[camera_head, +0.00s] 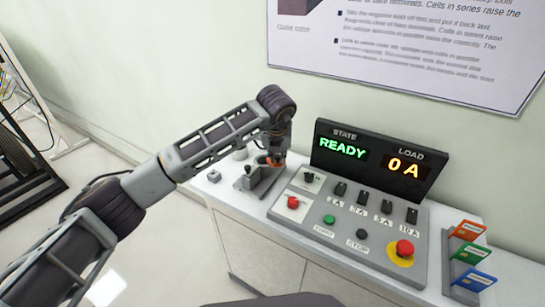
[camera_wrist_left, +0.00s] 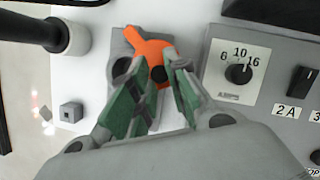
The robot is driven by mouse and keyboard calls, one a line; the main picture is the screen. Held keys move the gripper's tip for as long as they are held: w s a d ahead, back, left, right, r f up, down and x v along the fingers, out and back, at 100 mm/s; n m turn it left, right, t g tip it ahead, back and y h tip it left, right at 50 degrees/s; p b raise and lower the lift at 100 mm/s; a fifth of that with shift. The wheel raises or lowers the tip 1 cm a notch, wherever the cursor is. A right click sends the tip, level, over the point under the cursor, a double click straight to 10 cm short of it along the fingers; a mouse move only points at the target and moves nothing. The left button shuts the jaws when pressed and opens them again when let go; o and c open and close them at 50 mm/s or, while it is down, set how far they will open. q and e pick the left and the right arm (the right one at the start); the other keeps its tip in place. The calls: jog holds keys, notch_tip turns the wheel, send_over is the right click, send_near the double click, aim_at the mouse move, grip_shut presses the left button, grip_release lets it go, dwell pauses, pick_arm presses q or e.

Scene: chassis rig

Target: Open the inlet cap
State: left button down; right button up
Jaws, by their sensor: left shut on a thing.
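The orange inlet cap (camera_wrist_left: 143,42) sits on a small grey fixture (camera_wrist_left: 118,45) in the left wrist view. Only a little of the orange cap (camera_head: 276,162) shows in the head view, under my left gripper. My left gripper (camera_wrist_left: 158,75) has its green-padded fingers around the near part of the cap and is shut on it. In the head view the left gripper (camera_head: 275,152) points down at the fixture (camera_head: 257,180) on the bench. The fingers hide part of the cap. My right gripper is not in view.
A grey control panel (camera_head: 340,222) with knobs, switches and buttons stands right of the fixture. Behind it a display (camera_head: 375,160) reads READY and 0 A. A small grey block (camera_head: 214,176) lies left. A card rack (camera_head: 468,262) stands far right.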

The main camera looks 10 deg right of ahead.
pick_arm(q)
jog(key=d+n, duration=0.1)
jog(key=n+y+b, duration=0.1)
jog(key=n, duration=0.1)
jog(key=shift+w+d, duration=0.3)
jog(key=shift+d, duration=0.05)
jog(key=shift+d+n+b, duration=0.2)
jog(key=shift+n+b, duration=0.1)
jog(key=shift+w+d+n+y, duration=0.3)
jog(key=shift+n+y, duration=0.2)
jog(key=shift+n, duration=0.2)
jog(key=shift+w+d+n+g+y+b, duration=0.1)
jog(key=shift+w+d+n+y+b, duration=0.2)
jog(key=shift+n, duration=0.6)
jog(key=shift+w+d+n+g+y+b, duration=0.1)
jog(key=shift+w+d+n+y, duration=0.3)
jog(key=shift+n, duration=0.5)
jog(key=shift+w+d+n+g+y+b, duration=0.1)
jog(key=shift+w+d+n+y+b, duration=0.1)
jog(key=shift+w+d+n, duration=0.5)
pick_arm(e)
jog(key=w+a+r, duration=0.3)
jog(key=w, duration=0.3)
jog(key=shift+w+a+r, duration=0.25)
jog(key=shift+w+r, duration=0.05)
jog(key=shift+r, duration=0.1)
pick_arm(q)
jog(key=shift+s+a+n, duration=0.1)
jog(key=shift+a+n, duration=0.1)
jog(key=shift+n, duration=0.1)
